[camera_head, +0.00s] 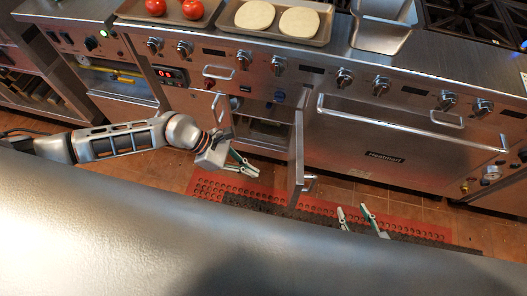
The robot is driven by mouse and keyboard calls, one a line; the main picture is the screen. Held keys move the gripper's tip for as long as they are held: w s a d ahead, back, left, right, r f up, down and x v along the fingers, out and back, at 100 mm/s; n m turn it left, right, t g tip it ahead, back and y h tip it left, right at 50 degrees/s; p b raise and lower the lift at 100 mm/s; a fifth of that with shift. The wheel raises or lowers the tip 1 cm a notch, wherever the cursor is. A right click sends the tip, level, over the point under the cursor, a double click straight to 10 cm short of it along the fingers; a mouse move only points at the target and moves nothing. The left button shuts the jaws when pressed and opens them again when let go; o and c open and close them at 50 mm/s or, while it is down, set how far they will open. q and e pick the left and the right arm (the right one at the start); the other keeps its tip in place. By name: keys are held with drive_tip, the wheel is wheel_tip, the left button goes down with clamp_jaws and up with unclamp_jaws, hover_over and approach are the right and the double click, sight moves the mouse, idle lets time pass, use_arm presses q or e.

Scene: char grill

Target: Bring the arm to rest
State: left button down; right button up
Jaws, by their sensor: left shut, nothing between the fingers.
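My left arm comes in from the left, in front of the steel cooking line. My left gripper (250,170) is shut and empty, in front of an open lower compartment (262,130) and to the left of its open door (297,152). It looks apart from the door. My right gripper (354,208) shows only its fingertips at the bottom, over the floor mat. They stand apart with nothing visible between them. The rest of my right arm is hidden behind my own grey body.
A tray (226,28) with two flatbreads, a tray (133,12) with two tomatoes and a metal pan (378,40) stand on the counter. Control knobs and a handle (410,122) stick out from the front. A red mat (322,208) lies on the tiled floor.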

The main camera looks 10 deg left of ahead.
use_arm(q)
drive_tip(key=s+d+r+n+t+h, duration=0.1)
drive_tip(key=s+d+r+n+h, duration=0.1)
drive_tip(key=d+r+n+h, duration=0.45)
drive_tip(key=w+d+r+n+t+y, duration=0.1)
drive_tip(key=w+d+r+n+t, duration=0.15)
drive_tip(key=n+t, duration=0.4)
drive_tip(key=w+d+r+n+t+y, duration=0.1)
drive_tip(key=w+r+n+t, duration=0.25)
drive_tip(key=n, duration=0.65)
drive_tip(key=a+f+n+t+y, duration=0.1)
drive_tip(key=a+f+n+y, duration=0.2)
drive_tip(key=a+n, duration=0.35)
drive_tip(key=a+f+n+t+y, duration=0.1)
drive_tip(key=a+f+n+y, duration=0.25)
drive_tip(key=n, duration=0.55)
drive_tip(key=s+a+f+n+g+y, duration=0.3)
drive_tip(key=s+a+f+n+y, duration=0.1)
drive_tip(key=s+a+f+n, duration=0.4)
drive_tip(key=s+f+n, duration=0.1)
drive_tip(key=s+n, duration=0.1)
drive_tip(key=shift+f+n, duration=0.25)
drive_tip(key=shift+n, duration=0.1)
